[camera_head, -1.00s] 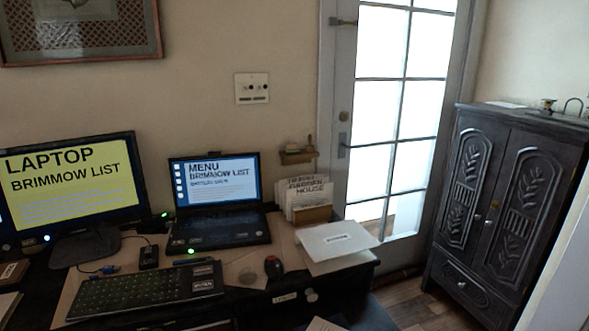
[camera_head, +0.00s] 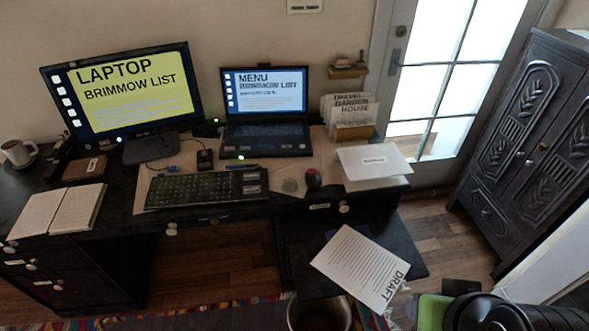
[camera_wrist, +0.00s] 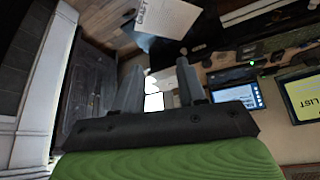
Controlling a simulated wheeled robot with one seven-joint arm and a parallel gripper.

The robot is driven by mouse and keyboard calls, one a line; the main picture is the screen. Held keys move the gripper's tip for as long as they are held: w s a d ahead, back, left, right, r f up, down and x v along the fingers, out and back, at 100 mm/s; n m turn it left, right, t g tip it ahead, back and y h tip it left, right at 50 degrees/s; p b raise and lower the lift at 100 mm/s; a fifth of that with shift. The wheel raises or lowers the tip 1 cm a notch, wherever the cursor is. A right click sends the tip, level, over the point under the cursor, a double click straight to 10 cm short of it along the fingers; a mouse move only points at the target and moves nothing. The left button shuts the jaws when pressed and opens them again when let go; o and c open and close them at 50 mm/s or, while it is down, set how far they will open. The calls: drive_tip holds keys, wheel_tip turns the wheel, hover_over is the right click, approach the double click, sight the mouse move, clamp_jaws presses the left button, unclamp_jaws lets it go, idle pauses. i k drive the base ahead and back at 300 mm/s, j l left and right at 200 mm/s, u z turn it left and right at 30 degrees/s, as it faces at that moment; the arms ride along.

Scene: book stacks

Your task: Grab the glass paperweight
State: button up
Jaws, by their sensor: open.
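A small clear, roundish thing (camera_head: 290,185) lies on the desk mat between the keyboard and the dark red mouse in the head view. It looks like the glass paperweight, but it is faint and I cannot be sure. In the wrist view my gripper (camera_wrist: 160,78) is open, its two grey fingers apart with nothing held between them. I cannot make out the paperweight in that view. Part of my arm and its green section shows at the bottom right of the head view, well apart from the desk items.
The desk holds a monitor (camera_head: 125,92), a laptop (camera_head: 265,138), a keyboard (camera_head: 205,188), a mouse (camera_head: 313,178), a white box (camera_head: 373,163) and an open book (camera_head: 62,210). A draft sheet (camera_head: 360,267) lies lower in front. A dark cabinet (camera_head: 530,140) stands right.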

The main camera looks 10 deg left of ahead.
sight(290, 185)
drive_tip(key=i+j, duration=0.1)
drive_tip(key=j, duration=1.15)
drive_tip(key=i+j, duration=0.15)
drive_tip(key=j, duration=0.5)
drive_tip(key=i+j, duration=0.55)
